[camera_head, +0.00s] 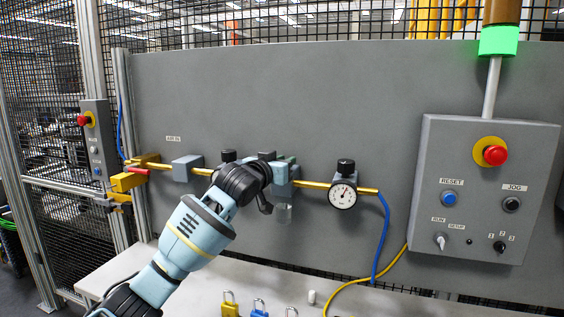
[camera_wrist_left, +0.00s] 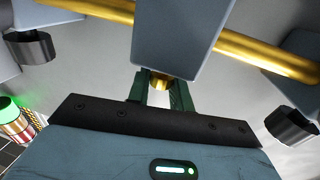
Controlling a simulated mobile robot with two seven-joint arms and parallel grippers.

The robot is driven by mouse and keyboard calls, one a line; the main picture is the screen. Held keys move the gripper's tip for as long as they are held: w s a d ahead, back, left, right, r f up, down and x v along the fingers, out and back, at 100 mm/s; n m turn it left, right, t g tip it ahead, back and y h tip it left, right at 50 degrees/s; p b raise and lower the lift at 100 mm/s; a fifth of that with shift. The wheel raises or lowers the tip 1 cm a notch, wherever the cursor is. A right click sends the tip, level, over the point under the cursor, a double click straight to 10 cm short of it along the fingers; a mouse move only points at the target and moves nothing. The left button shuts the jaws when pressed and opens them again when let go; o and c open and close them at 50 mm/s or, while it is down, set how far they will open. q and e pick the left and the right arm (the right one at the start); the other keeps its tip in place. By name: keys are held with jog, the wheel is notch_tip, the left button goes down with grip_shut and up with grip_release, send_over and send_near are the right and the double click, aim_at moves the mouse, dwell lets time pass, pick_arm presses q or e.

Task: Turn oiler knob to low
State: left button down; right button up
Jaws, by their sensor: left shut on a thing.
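A small gold knob (camera_wrist_left: 160,82) shows at the edge of this body, between my fingers. My left gripper (camera_wrist_left: 160,93) has its two dark green fingers shut on the knob, one on each side. In the head view my left gripper (camera_head: 287,166) is at the oiler, and the wrist covers part of it. The knob and its setting cannot be made out there.
The gold pipe (camera_head: 313,184) runs along the grey panel. A gauge (camera_head: 343,193) with a black knob is right of the oiler, and a blue-grey block (camera_head: 186,168) is left. A control box (camera_head: 482,190) stands at right. Padlocks (camera_head: 231,308) sit on the ledge below.

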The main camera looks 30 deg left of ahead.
pick_arm(q)
jog(key=n+g+y, duration=0.1)
jog(key=n+y, duration=0.2)
jog(key=y, duration=0.2)
jog(key=shift+d, duration=0.15)
jog(key=n+g+y, duration=0.1)
jog(key=n+y, duration=0.2)
jog(key=shift+f+g+y, duration=0.1)
jog(key=shift+g+y, duration=0.2)
jog(key=shift+g, duration=0.1)
jog(key=n+g+y+b, duration=0.1)
jog(key=n+g+y, duration=0.2)
jog(key=shift+w+f+y, duration=0.1)
jog(key=shift+y, duration=0.3)
jog(key=shift+n+g+y+b, duration=0.75)
jog(key=shift+n+g+y, duration=0.3)
jog(key=shift+g, duration=0.45)
pick_arm(e)
jog(key=shift+g, duration=0.5)
jog(key=shift+s+a+f, duration=0.2)
jog(key=shift+s+f, duration=0.55)
jog(key=shift+f, duration=0.05)
jog(key=shift+s+a+f, duration=0.2)
jog(key=shift+s+f, duration=0.5)
jog(key=shift+f, duration=0.05)
pick_arm(q)
jog(key=shift+r, duration=0.2)
jog(key=c, duration=1.3)
grip_release()
jog(key=shift+a, duration=0.2)
